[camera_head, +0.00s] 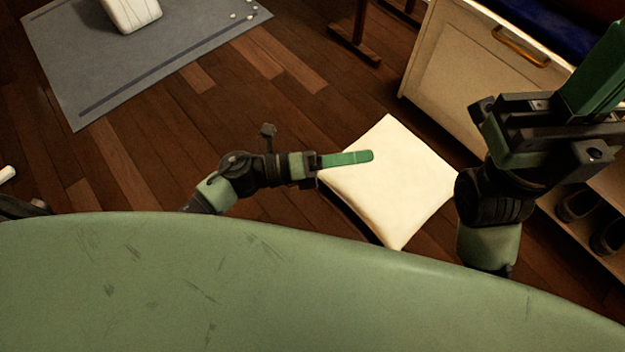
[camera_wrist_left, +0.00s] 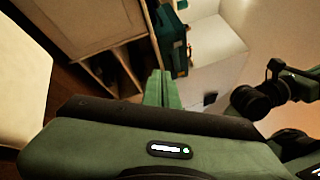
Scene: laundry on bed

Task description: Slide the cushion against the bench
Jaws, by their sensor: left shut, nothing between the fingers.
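The cream cushion (camera_head: 395,185) lies flat on the wooden floor, with one corner towards the bench. It also shows at the left edge of the left wrist view (camera_wrist_left: 20,85). The pale bench (camera_head: 445,75) stands at the upper right, with a strip of floor between it and the cushion. My left gripper (camera_head: 368,157) is shut and empty, its green fingers over the cushion's left part; I cannot tell whether they touch it. My right gripper (camera_head: 597,72) is raised in front of the bench, and its finger opening cannot be made out.
The bench has a brass handle (camera_head: 520,47), a dark blue pad (camera_head: 545,22) on top and shoes (camera_head: 607,236) in its lower compartment. A grey mat (camera_head: 85,60) with a white object (camera_head: 131,12) lies at the upper left. Wooden legs (camera_head: 355,40) stand near the top. Floor left of the cushion is mostly clear.

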